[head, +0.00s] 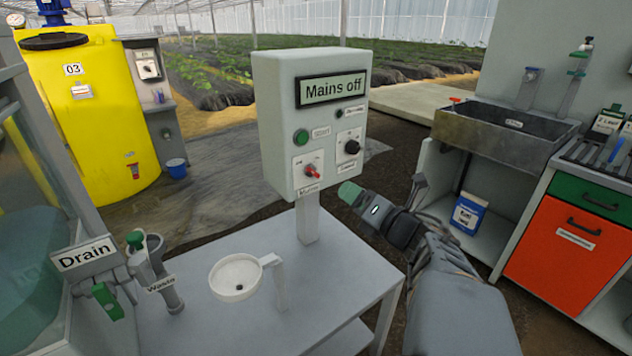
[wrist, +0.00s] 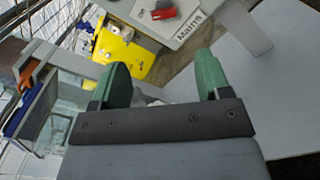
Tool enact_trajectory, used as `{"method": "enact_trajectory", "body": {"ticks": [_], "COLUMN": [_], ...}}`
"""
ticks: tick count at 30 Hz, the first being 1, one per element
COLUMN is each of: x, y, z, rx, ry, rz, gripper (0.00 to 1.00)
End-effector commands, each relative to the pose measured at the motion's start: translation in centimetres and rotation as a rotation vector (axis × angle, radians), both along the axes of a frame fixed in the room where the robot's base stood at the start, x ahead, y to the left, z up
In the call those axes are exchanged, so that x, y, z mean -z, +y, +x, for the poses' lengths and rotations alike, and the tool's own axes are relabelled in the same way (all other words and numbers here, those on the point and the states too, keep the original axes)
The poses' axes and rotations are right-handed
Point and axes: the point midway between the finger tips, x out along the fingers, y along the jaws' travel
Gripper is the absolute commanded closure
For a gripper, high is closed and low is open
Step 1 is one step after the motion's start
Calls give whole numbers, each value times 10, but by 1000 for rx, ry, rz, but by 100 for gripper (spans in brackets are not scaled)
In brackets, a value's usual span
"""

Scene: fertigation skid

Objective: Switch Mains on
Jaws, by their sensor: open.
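The control box (head: 275,115) stands on a post above the grey table, and its display (head: 333,89) reads "Mains off". The red Mains switch (head: 312,171) sits low on the box's front, above a label reading "Mains". In the wrist view the red switch (wrist: 163,12) shows at the top edge, partly cut off, beside its label (wrist: 189,25). My gripper (head: 351,192) is just right of and below the box's lower right corner, apart from the switch. In the wrist view its green fingers (wrist: 162,72) are spread and empty.
A green start button (head: 301,137) and a black knob (head: 352,146) are close to the switch. The Drain valve (head: 107,300) is at left, a sink (head: 500,130) at right.

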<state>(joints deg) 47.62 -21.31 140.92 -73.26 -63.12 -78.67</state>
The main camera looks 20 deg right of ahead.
Motion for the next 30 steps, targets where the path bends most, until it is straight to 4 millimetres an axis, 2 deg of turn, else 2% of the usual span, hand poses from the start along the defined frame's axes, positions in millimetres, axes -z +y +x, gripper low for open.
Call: {"method": "enact_trajectory", "body": {"ticks": [1,5,21,30], "x": [7,9,8,7], "y": [0,3,23,26], "z": [2,13,108,133], "rx": [-1,-6,-5,-1], "ry": [-1,0,1,1], "rz": [0,0,1,0], "gripper": [30,30,30,30]}}
